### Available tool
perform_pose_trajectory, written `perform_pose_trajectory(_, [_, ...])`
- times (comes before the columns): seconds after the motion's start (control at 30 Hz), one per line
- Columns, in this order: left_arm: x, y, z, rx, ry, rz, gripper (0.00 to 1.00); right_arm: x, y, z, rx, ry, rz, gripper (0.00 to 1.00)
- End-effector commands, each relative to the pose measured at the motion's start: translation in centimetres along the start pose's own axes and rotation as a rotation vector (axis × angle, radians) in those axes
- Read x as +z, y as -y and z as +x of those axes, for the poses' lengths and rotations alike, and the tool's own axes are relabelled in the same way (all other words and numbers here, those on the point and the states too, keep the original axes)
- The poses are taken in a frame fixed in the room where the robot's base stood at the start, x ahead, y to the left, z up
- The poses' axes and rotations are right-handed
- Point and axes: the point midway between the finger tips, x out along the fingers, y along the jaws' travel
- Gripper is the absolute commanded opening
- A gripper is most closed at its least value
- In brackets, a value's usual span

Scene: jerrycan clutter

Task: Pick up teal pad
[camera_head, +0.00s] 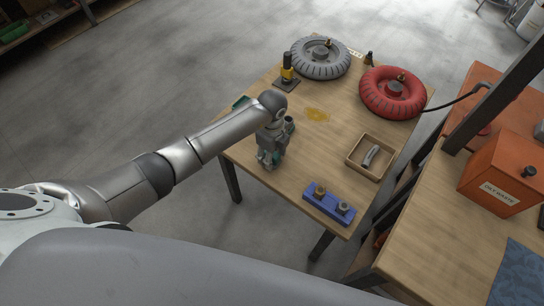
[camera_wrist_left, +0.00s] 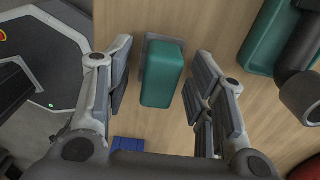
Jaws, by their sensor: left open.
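The teal pad (camera_wrist_left: 162,76) is a small rounded block with a grey face along its upper left side. In the left wrist view it lies between the two spread fingers of my left gripper (camera_wrist_left: 161,85), with a gap on each side. In the head view my left gripper (camera_head: 269,158) points down over the near left part of the wooden table (camera_head: 325,140), and the pad cannot be made out clearly there. Contact with the fingers is not visible. My right gripper is not in view.
A larger teal object (camera_wrist_left: 266,40) with a dark cylindrical part stands close on the right in the wrist view. A blue block with knobs (camera_head: 329,203), a wooden tray (camera_head: 370,157), a grey wheel (camera_head: 321,58) and a red wheel (camera_head: 391,92) are on the table.

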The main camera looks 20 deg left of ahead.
Motion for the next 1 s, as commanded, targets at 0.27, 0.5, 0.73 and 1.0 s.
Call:
perform_pose_trajectory(0.27, [0.0, 0.0, 0.0, 0.0, -0.001, 0.0, 0.2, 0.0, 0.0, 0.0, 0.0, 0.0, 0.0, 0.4])
perform_pose_trajectory(0.5, [0.0, 0.0, -0.1, 0.0, -0.001, -0.001, 0.01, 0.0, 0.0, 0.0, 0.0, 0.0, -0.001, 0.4])
perform_pose_trajectory(0.73, [0.0, 0.0, -0.3, -0.001, -0.001, -0.001, 0.01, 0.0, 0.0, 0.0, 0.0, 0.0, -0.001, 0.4])
perform_pose_trajectory(1.0, [0.0, 0.1, -3.5, -0.005, 0.001, 0.001, 0.01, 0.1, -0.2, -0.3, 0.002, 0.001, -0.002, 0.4])
